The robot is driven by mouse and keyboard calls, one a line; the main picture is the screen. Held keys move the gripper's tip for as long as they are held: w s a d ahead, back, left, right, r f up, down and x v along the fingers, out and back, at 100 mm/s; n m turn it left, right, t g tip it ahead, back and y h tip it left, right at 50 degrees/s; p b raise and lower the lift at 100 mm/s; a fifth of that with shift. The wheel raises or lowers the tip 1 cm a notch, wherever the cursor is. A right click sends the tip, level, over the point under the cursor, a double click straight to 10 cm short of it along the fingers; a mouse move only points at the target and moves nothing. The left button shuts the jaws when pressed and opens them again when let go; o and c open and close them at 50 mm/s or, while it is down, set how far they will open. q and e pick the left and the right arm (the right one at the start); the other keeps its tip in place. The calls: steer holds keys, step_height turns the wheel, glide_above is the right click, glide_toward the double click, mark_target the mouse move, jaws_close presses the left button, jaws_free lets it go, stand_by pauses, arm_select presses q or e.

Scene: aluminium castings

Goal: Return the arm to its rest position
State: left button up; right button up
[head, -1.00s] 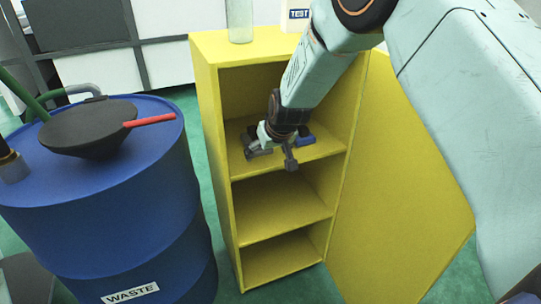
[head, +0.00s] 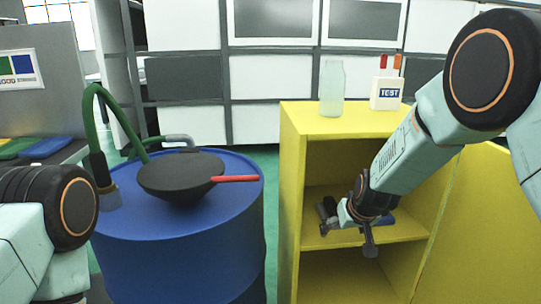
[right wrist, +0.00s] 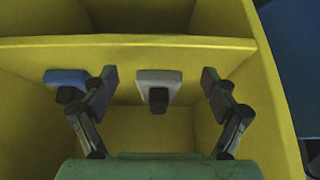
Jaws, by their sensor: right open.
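My right gripper (head: 347,232) is at the open front of the yellow cabinet (head: 291,200), by its upper shelf (head: 415,229). In the right wrist view its two dark fingers (right wrist: 159,88) are spread apart with nothing gripped. A pale grey item with a dark part (right wrist: 158,78) shows between and beyond the fingers. A blue item with a dark part (right wrist: 66,77) is left of the left finger; in the head view a blue item (head: 387,220) shows partly behind the gripper. Part of my left arm shows at the lower left; its gripper is out of view.
A glass bottle (head: 332,88) and a white TEST box (head: 386,93) stand on the cabinet. Its yellow door (head: 485,220) stands open at the right. A blue drum (head: 180,260) with a black funnel (head: 180,178) and red handle stands to the left. A green hose (head: 110,115) arches beside it.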

mark_target(333, 204)
steer(key=w, duration=0.3)
steer(key=shift+w+a+b, duration=0.1)
steer(key=shift+w+b, duration=0.7)
steer(key=shift+w, duration=3)
steer(key=shift+s, duration=0.1)
